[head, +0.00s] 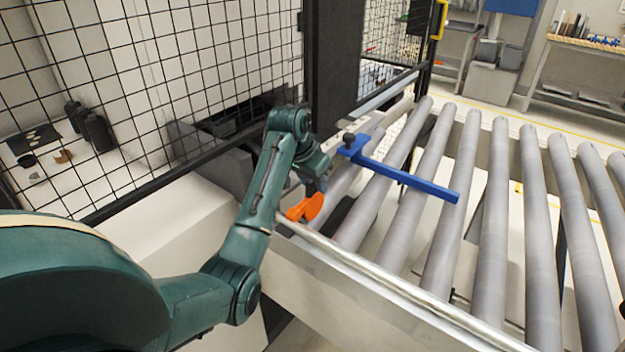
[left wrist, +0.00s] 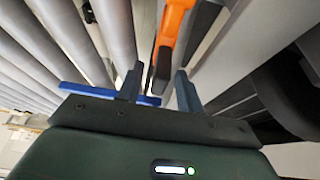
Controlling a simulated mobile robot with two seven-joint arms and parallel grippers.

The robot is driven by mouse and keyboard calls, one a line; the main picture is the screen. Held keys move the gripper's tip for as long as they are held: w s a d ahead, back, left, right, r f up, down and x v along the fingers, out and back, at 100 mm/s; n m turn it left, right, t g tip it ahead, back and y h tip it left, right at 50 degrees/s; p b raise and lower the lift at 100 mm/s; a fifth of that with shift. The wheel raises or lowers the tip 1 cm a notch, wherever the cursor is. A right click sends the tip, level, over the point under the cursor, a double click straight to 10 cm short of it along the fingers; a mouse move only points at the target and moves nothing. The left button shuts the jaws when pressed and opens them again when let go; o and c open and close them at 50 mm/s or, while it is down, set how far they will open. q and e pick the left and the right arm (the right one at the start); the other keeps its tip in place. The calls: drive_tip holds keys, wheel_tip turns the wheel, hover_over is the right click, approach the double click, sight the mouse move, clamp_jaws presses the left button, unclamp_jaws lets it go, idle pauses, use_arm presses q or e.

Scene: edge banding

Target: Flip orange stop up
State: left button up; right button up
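The orange stop (head: 306,207) is at the near-left edge of the roller conveyor, just below my left gripper (head: 317,182) in the head view. Its upper part is partly hidden by the gripper and arm. In the left wrist view the orange stop (left wrist: 174,28) runs down from the top edge and ends in a dark part near the fingertips. My left gripper (left wrist: 160,82) has its two fingers apart there, with the dark part in the gap between them. I cannot tell whether either finger touches it. My right gripper is in neither view.
A blue bar (head: 408,181) on a bracket reaches across the grey rollers (head: 493,205), close beyond my left gripper. A black mesh fence (head: 150,85) and a dark panel (head: 331,60) stand behind and left. The rollers to the right are clear.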

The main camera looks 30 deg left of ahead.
use_arm(q)
clamp_jaws()
idle(0.3)
idle(0.3)
